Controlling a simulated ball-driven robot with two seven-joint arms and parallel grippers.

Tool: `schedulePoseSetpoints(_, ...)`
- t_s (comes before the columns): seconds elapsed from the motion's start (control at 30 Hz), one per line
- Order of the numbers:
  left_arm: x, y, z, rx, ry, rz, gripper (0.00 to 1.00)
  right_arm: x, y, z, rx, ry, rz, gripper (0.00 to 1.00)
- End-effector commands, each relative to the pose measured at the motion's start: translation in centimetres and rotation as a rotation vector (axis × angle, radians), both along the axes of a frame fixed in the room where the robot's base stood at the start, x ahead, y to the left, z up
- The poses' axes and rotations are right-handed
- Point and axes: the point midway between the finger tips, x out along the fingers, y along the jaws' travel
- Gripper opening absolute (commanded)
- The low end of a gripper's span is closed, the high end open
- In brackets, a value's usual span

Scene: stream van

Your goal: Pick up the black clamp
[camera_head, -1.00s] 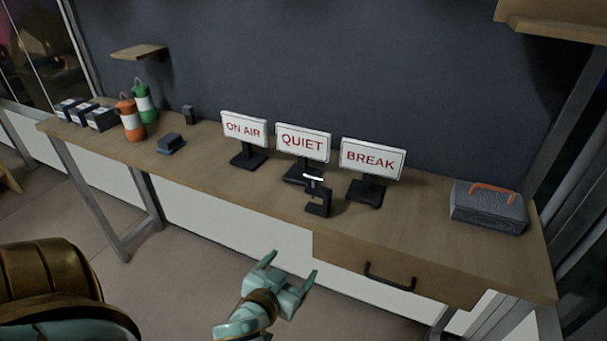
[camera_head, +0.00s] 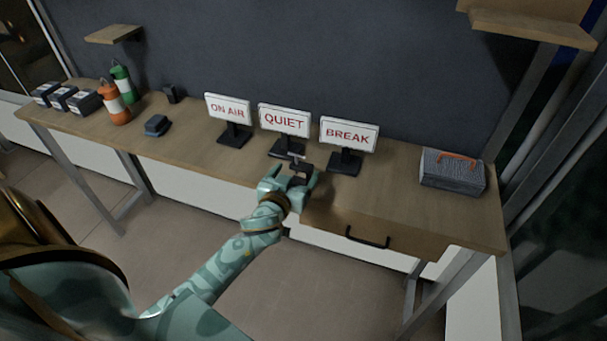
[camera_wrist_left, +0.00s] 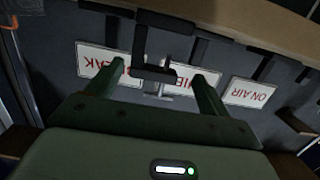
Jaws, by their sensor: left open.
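The black clamp (camera_head: 301,170) stands near the front edge of the table, in front of the QUIET sign. My left gripper (camera_head: 293,181) is open at the table's front edge, with its fingers on either side of the clamp in the head view. In the left wrist view the clamp (camera_wrist_left: 142,50) shows, upside down, between and beyond the two fingertips of the gripper (camera_wrist_left: 160,76). I cannot tell whether either finger touches it. The lower part of the clamp is partly hidden by the gripper in the head view. My right gripper is not in view.
The wooden table (camera_head: 400,208) carries the ON AIR sign (camera_head: 228,108), the QUIET sign (camera_head: 284,120) and the BREAK sign (camera_head: 349,134) close behind the clamp. A grey case (camera_head: 452,173) stands at the right. Bottles and small boxes stand at the left. A drawer handle (camera_head: 367,238) sticks out in front.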

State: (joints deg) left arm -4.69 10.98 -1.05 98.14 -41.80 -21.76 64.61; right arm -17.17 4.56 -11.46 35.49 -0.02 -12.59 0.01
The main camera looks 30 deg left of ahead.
Motion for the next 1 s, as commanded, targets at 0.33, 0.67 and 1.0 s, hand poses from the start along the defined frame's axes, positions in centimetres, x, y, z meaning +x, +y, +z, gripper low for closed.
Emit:
schedulePoseSetpoints(0.33,4.8,0.5,-0.5,0.002,0.0,0.001,0.8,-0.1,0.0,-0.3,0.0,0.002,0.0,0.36)
schedulePoseSetpoints(0.67,5.1,0.6,-0.5,0.0,0.0,0.0,0.64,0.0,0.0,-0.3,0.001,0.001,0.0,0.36)
schedulePoseSetpoints(1.0,5.1,0.6,-0.4,0.0,-0.001,0.0,0.23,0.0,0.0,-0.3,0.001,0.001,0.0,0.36)
